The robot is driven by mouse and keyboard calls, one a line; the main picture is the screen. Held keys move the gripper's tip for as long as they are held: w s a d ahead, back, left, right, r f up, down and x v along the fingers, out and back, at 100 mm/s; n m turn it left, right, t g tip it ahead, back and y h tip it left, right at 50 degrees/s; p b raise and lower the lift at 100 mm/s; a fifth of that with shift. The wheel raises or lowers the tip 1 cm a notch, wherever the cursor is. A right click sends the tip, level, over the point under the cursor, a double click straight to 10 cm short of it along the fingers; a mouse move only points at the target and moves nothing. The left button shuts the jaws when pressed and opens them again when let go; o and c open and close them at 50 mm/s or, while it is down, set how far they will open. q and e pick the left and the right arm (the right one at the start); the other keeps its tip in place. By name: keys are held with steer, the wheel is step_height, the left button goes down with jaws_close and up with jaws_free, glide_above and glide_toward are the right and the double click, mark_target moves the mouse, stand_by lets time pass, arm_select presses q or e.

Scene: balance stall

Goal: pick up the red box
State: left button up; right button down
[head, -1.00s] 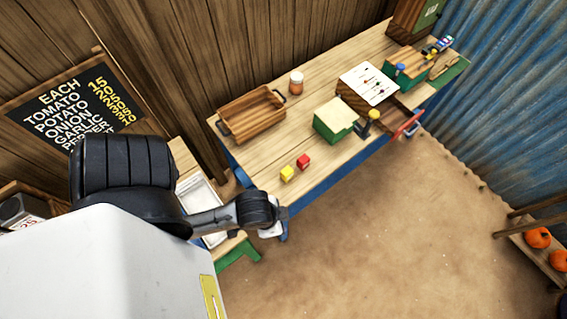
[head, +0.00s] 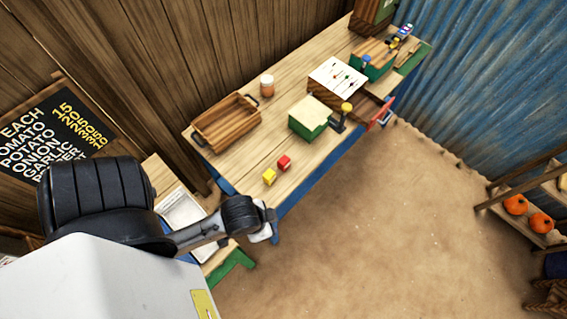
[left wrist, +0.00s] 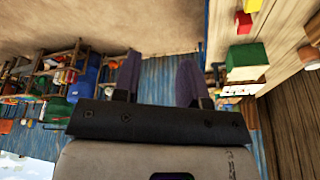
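The small red box (head: 284,162) sits on the wooden table near its front left part, just beside a yellow box (head: 269,177). In the left wrist view the red box (left wrist: 243,22) shows at the upper right, near the yellow box (left wrist: 253,5). My left gripper (head: 266,232) is out past the table's front left corner, apart from both boxes. In the left wrist view its two fingers (left wrist: 158,82) stand apart with nothing between them. My right gripper is not in view.
A wooden tray (head: 228,124), a jar (head: 267,85), a green box (head: 308,118) and a picture-topped wooden box (head: 337,79) stand on the table (head: 240,170). The floor (head: 370,230) in front is clear.

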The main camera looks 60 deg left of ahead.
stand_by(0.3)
arm_select(q)
steer(key=o, duration=0.6)
steer(key=shift+a, duration=0.15)
